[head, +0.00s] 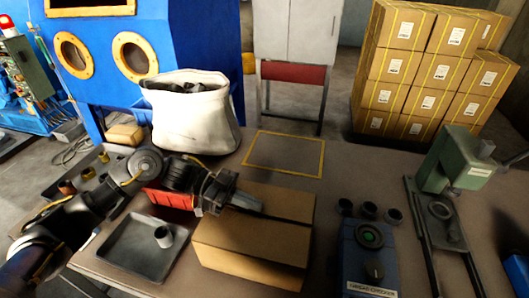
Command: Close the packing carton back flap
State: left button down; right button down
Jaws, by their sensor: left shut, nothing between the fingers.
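The cardboard packing carton (250,247) stands on the workbench in the middle of the head view. Its front side faces me, and cardboard covers its top. A darker cardboard panel (290,202) lies along the back of the top. I cannot tell whether this back flap is fully flat. My left gripper (256,207) reaches in from the left and is over the left back part of the carton. Its fingers are shut with nothing between them, and they hide part of the back panel. I cannot tell whether they touch the cardboard. My right gripper is out of view.
A grey tray (125,262) with a metal ring (163,237) lies left of the carton. A red bin (165,200) and white sack (195,120) stand behind. A blue checker (368,265) and green press (455,160) stand right. The yellow-outlined square (285,153) is clear.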

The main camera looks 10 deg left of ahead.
pick_arm(q)
jog(key=shift+f, duration=0.2)
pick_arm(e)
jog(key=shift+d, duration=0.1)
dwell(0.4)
